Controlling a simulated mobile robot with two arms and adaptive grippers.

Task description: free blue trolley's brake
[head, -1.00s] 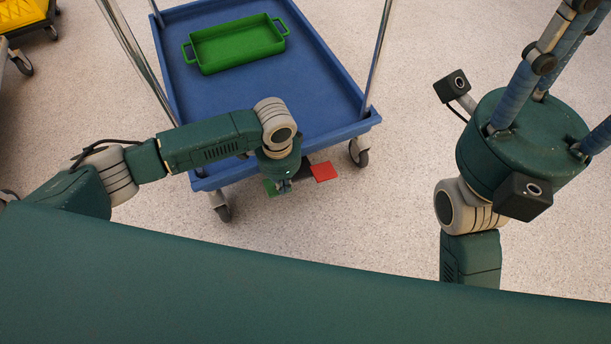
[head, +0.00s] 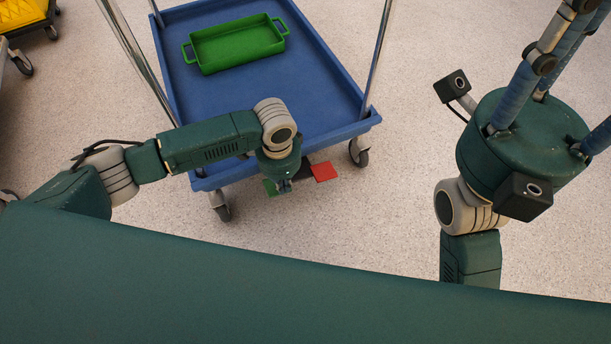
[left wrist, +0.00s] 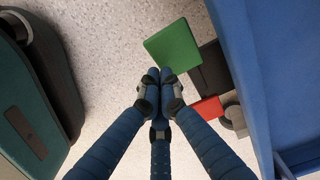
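The blue trolley (head: 310,95) stands in front of me, and its side fills the right of the left wrist view (left wrist: 290,60). At its near end, low down, a green pedal (head: 269,187) and a red pedal (head: 323,171) stick out from a dark mount. The left wrist view shows the green pedal (left wrist: 173,46) and red pedal (left wrist: 207,108) too. My left gripper (left wrist: 160,77) has its fingers together, empty, with the tips beside the green pedal's near corner; I cannot tell if they touch. My right gripper (head: 520,95) points up at the right, its fingertips outside the view.
A green tray (head: 237,45) with handles sits on the trolley's deck. Castors (head: 358,152) stand under its near corners. A yellow trolley (head: 22,14) is at the top left. Speckled floor (head: 390,220) lies clear right of the blue trolley.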

